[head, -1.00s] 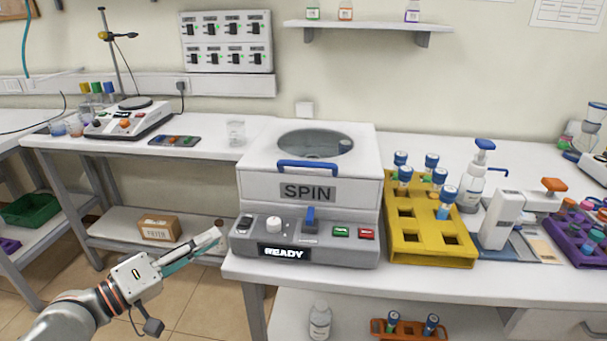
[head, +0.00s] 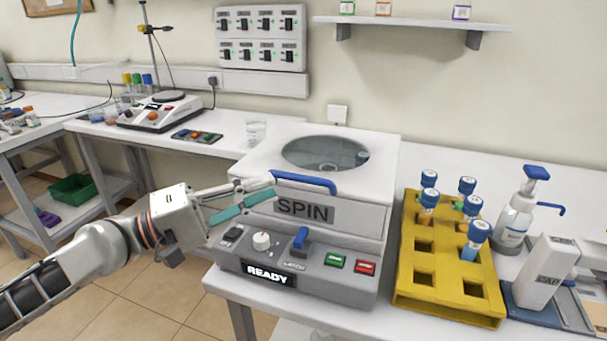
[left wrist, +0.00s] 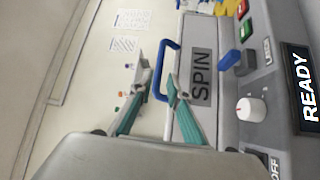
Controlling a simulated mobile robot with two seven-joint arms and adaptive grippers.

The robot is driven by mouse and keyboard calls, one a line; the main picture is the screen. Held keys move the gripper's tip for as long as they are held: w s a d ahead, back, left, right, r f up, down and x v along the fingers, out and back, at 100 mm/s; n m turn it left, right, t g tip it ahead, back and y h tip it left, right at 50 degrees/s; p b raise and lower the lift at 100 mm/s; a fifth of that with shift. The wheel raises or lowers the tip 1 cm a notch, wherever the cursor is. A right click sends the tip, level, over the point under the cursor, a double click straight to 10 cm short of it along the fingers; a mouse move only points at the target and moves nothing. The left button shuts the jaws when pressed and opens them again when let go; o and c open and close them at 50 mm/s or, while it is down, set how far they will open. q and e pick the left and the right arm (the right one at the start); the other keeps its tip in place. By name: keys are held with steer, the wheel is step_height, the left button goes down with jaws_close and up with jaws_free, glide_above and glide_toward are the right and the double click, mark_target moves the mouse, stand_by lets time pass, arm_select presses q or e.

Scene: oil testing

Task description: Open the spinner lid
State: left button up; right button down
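The white spinner (head: 250,160) stands on the bench with its lid (head: 370,140) down. The lid has a round window and a blue handle (head: 310,181) at its front edge. The front panel shows READY on its display (head: 268,276). My left gripper (head: 270,186) is at the left end of the handle, its fingers open. In the left wrist view the blue handle (left wrist: 166,48) shows between and just beyond the open fingertips (left wrist: 155,78). I cannot tell whether a finger touches it. My right gripper is not in view.
A yellow tube rack (head: 445,290) with several blue-capped tubes stands right of the spinner. A pump bottle (head: 514,220) and a white device (head: 545,270) are farther right. A glass beaker (head: 256,133) stands behind left. A shelf (head: 410,22) is on the wall above.

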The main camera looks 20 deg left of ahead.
mark_target(296, 178)
arm_select(q)
steer(key=p+x, duration=0.1)
steer(key=x, duration=0.1)
steer(key=p+x, duration=0.1)
steer(key=x, duration=0.1)
steer(key=p+x, duration=0.1)
steer(key=x, duration=0.1)
steer(key=shift+r, duration=0.3)
steer(key=shift+w+d+f+p, duration=0.15)
steer(key=shift+w+d+p, duration=0.2)
steer(key=shift+d, duration=0.1)
steer(key=shift+c, duration=0.2)
jaws_close()
